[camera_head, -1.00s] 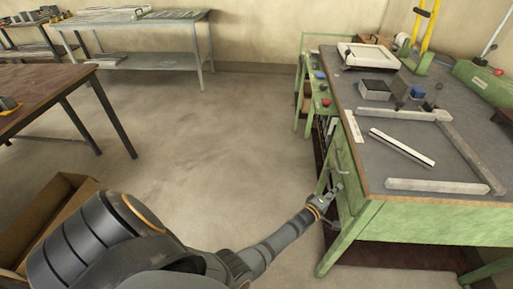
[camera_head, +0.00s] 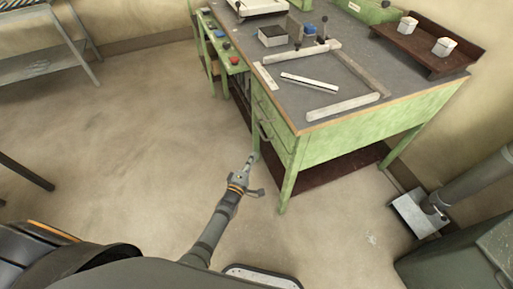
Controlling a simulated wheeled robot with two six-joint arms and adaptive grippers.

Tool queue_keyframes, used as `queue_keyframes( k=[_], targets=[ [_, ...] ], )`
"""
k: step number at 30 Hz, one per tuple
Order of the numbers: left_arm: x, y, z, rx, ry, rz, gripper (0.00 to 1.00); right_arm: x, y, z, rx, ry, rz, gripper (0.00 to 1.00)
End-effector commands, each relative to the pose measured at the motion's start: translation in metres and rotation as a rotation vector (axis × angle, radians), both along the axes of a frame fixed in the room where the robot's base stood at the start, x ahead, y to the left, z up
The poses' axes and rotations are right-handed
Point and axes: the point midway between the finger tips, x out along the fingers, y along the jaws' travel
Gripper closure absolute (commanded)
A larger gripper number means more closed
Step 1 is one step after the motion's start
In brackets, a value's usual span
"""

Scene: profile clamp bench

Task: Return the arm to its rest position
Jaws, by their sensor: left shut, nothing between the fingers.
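My left gripper (camera_head: 249,164) is shut and empty, at the end of my grey arm that reaches up from the bottom of the head view. It hangs over the concrete floor, just left of the green bench's (camera_head: 375,127) front leg and below the drawer handle (camera_head: 264,130). It looks apart from the handle, though the gap in depth is hard to judge. My right gripper is not in view.
On the bench top lie a light profile bar (camera_head: 310,81) and a frame of grey bars (camera_head: 343,105). A brown shelf (camera_head: 418,43) holds white blocks. A grey column on a base plate (camera_head: 413,214) stands at right.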

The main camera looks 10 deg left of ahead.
Motion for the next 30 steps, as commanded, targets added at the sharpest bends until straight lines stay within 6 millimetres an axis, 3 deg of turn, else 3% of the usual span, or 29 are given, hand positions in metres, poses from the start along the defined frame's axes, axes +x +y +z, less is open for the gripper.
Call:
queue_keyframes(
  k=[13,17,20,23,27,30],
  targets=[
    [-0.006,0.002,-0.002,0.008,0.006,0.001,1.0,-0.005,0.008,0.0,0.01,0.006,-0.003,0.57],
    [-0.026,0.014,-0.04,0.153,0.108,0.014,1.0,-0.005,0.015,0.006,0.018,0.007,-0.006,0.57],
    [-0.067,0.034,-0.101,0.398,0.282,-0.003,1.0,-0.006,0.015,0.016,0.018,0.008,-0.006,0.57],
    [-0.128,0.059,-0.164,0.673,0.48,-0.087,1.0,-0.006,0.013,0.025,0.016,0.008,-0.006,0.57],
    [-0.23,0.093,-0.231,1.007,0.728,-0.308,1.0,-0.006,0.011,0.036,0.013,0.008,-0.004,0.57],
    [-0.307,0.115,-0.261,1.188,0.867,-0.516,1.0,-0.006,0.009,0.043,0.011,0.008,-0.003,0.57]
  ],
)
